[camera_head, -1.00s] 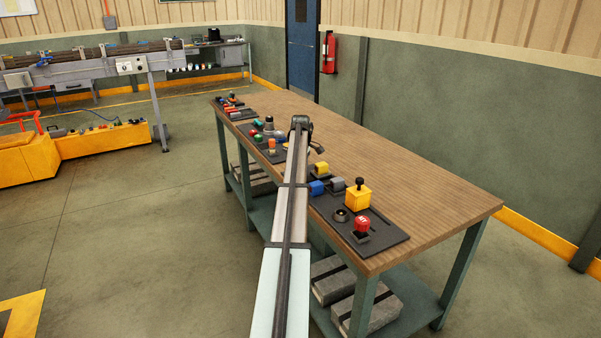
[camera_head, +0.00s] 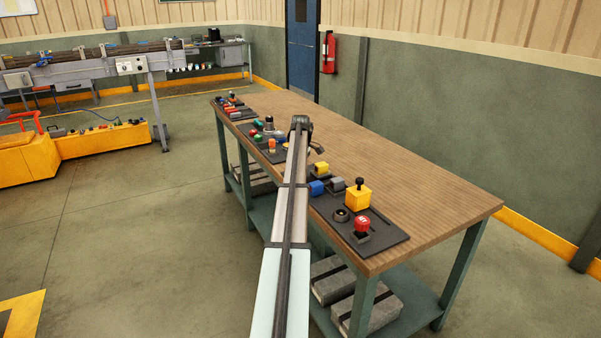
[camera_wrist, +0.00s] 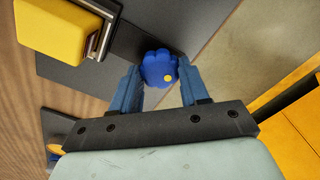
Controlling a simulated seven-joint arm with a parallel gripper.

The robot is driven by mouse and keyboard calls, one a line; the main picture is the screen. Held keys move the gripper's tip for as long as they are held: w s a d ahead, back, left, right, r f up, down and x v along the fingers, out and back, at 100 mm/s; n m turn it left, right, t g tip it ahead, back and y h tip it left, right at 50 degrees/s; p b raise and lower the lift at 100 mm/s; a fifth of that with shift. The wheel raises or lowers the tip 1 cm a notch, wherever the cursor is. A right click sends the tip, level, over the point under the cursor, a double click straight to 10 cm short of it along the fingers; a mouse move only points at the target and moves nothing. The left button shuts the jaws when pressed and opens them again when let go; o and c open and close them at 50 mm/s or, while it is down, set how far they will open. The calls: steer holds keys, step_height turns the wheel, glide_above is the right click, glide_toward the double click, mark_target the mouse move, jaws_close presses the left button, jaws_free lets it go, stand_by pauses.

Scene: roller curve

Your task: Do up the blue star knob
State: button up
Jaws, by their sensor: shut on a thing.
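What lies under the knob is hidden. The knob and the fingers are hidden there behind the arm.
The wooden workbench (camera_head: 400,180) carries dark panels with several knobs and blocks. A yellow block (camera_wrist: 50,28) is at the upper left of the wrist view. A yellow box with a black knob (camera_head: 357,196) and a red button (camera_head: 362,224) stand to the arm's right. The bench's back is clear.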

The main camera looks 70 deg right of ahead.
steer(key=shift+m, duration=0.3)
steer(key=m, duration=0.8)
steer(key=shift+d+m, duration=0.1)
steer(key=shift+m, duration=0.3)
steer(key=m, duration=0.4)
steer(key=shift+r+m, duration=0.1)
steer(key=shift+m, duration=0.2)
steer(key=m, duration=0.4)
steer(key=shift+d+m, duration=0.1)
steer(key=shift+m, duration=0.3)
steer(key=o, duration=1.1)
